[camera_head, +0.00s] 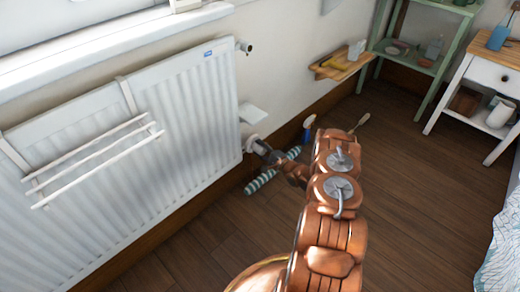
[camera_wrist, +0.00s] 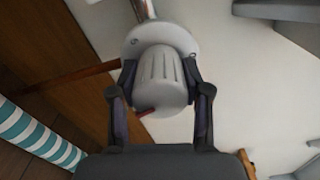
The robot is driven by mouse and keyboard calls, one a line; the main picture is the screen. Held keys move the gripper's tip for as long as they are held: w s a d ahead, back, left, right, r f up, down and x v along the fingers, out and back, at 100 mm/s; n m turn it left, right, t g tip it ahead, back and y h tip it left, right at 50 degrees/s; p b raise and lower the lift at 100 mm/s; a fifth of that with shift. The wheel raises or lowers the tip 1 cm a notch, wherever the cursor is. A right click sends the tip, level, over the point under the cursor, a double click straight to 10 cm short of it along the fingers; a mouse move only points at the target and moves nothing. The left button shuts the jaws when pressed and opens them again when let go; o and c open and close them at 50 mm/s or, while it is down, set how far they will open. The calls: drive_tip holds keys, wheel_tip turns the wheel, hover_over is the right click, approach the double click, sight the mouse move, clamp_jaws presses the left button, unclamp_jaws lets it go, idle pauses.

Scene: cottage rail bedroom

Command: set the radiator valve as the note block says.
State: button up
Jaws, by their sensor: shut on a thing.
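The radiator valve is a pale grey ribbed knob (camera_wrist: 158,72) on a round collar against the wall, with a small red mark near its lower edge. In the head view it is a small white valve (camera_head: 251,144) at the low right end of the white radiator (camera_head: 195,105). My gripper (camera_wrist: 160,80) has one finger on each side of the knob and is shut on it. In the head view my gripper (camera_head: 264,150) reaches the valve from the right. I cannot identify the note block for certain, and no writing is readable.
A striped roll (camera_head: 262,180) lies on the floor below my gripper. A blue-handled item (camera_head: 308,126) stands by the wall. A white drying rack (camera_head: 95,160) hangs on the radiator. A wooden wall shelf (camera_head: 335,69) holds small items.

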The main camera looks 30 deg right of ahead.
drive_tip(key=o, duration=1.2)
drive_tip(key=shift+c, duration=0.2)
drive_tip(key=shift+s, duration=0.1)
drive_tip(key=v, duration=1.2)
drive_tip(key=shift+r, duration=0.1)
